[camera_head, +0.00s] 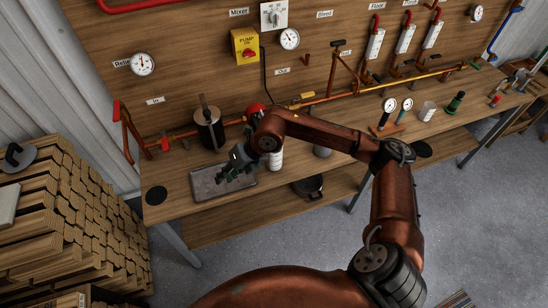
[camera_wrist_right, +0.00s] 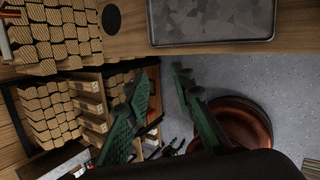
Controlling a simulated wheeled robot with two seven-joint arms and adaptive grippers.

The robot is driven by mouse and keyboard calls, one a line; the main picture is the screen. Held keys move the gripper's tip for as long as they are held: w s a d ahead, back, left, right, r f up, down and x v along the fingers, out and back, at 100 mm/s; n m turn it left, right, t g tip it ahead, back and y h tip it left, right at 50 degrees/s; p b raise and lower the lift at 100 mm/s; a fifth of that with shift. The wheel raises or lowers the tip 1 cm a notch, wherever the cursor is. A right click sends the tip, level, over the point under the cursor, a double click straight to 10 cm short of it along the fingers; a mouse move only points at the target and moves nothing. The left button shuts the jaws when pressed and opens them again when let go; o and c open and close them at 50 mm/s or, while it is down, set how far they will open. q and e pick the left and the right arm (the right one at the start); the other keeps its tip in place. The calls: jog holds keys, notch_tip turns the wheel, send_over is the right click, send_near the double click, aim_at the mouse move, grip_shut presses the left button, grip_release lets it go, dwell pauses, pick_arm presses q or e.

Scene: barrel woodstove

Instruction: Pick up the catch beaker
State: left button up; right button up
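My right gripper (camera_head: 230,171) reaches across the bench and hangs over the grey metal tray (camera_head: 207,194). In the right wrist view its green fingers (camera_wrist_right: 163,72) are spread apart with nothing between them. The tray's edge (camera_wrist_right: 212,43) shows at the top of that view. A clear, whitish beaker (camera_head: 427,111) stands upright on the bench at the right, well away from the gripper. A white cylinder (camera_head: 275,159) stands close beside my right arm, partly hidden by it. I cannot tell for sure which is the catch beaker. My left gripper is not in view.
A dark cylinder (camera_head: 209,132) stands behind the tray, and copper pipes (camera_head: 330,98) run along the backboard. A black disc (camera_head: 156,195) lies left of the tray. Gauges (camera_head: 389,105) and a green fitting (camera_head: 455,103) stand at right. Firewood (camera_head: 60,220) is stacked at left.

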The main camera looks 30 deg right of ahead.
aim_at(275, 156)
jog(key=w+d+r+m+h, duration=0.15)
jog(key=d+h, duration=0.25)
jog(key=d, duration=0.5)
jog(key=w+d+r+m+h, duration=0.1)
jog(key=w+d+h, duration=0.15)
jog(key=d, duration=0.55)
jog(key=shift+h, duration=0.35)
jog(key=x, duration=0.2)
jog(key=d+x, duration=0.1)
jog(key=x, duration=0.4)
jog(key=shift+s+d+f+b, duration=0.15)
jog(key=shift+s+d+b, duration=0.05)
jog(key=shift+d+b, duration=0.15)
jog(key=shift+c, duration=0.5)
grip_shut()
